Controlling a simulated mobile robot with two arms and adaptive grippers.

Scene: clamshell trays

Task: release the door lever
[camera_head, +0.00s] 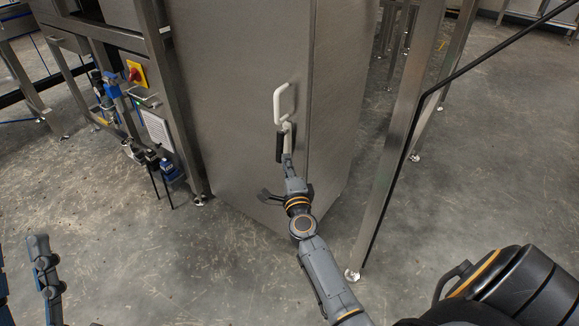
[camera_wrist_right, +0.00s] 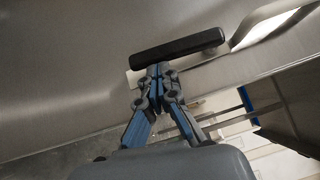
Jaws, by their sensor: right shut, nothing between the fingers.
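The door lever is a black grip (camera_head: 280,147) on a grey metal cabinet door (camera_head: 240,90), below a white loop handle (camera_head: 284,103). In the right wrist view the black grip (camera_wrist_right: 178,48) lies slanted across the door, just beyond my fingertips. My right gripper (camera_head: 287,160) is at the lower end of the lever. In the wrist view its fingers (camera_wrist_right: 157,72) are shut together with nothing between them. The tips are close to the grip's lower side; I cannot tell whether they touch it. My left gripper (camera_head: 45,265) is partly in view at the lower left, away from the door.
A metal post (camera_head: 400,130) with a black rod stands right of the cabinet. A frame with a red switch (camera_head: 134,74), valves and hoses is on the left. The concrete floor (camera_head: 180,260) in front is clear.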

